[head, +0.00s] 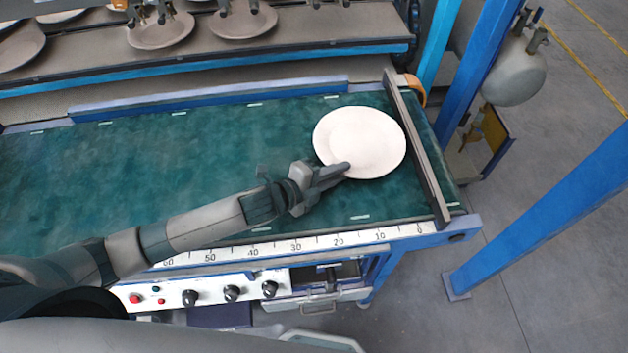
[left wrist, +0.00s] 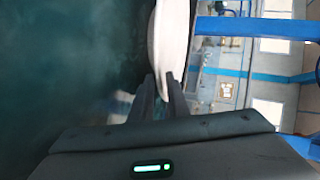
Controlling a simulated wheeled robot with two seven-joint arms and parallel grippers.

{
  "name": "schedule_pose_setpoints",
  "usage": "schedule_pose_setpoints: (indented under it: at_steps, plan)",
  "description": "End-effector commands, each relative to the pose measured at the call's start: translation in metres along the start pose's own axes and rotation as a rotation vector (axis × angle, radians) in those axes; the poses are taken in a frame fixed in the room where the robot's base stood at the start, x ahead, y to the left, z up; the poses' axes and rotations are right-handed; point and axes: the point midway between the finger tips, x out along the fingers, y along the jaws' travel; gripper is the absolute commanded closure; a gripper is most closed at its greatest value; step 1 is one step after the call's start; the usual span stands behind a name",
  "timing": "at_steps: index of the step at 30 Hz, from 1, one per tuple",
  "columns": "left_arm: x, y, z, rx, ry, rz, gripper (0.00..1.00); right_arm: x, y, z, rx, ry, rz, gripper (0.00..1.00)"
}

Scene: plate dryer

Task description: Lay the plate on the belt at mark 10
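The white round plate (head: 360,135) is over the right end of the green belt (head: 200,160), roughly in line with mark 10 (head: 379,236) on the front scale. My left gripper (head: 343,170) reaches in from the left and is shut on the plate's near-left rim. In the left wrist view the plate (left wrist: 173,40) shows nearly edge-on, with its rim between the two fingers (left wrist: 160,85). I cannot tell whether the plate touches the belt or hangs just above it. My right gripper is not in view.
A raised metal bar (head: 418,150) closes the belt's right end, close to the plate. A rack with hanging grippers and plates (head: 160,30) stands behind. Blue posts (head: 545,205) stand at the right. The belt's left part is bare. A control panel with knobs (head: 232,293) is below.

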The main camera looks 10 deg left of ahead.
Motion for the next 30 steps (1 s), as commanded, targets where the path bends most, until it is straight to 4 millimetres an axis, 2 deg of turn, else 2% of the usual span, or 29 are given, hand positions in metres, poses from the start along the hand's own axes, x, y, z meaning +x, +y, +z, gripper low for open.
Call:
schedule_pose_setpoints:
  at_steps: [18,24,30]
  plan:
    - [-0.096,0.001,0.000,0.001,0.000,-0.001,0.85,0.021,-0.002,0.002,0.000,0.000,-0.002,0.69]
    - [-0.109,0.000,0.000,0.000,0.000,-0.001,0.85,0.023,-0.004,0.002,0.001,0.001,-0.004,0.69]
    - [-0.110,-0.001,0.000,0.000,0.000,-0.001,0.85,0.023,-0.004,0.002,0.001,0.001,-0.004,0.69]
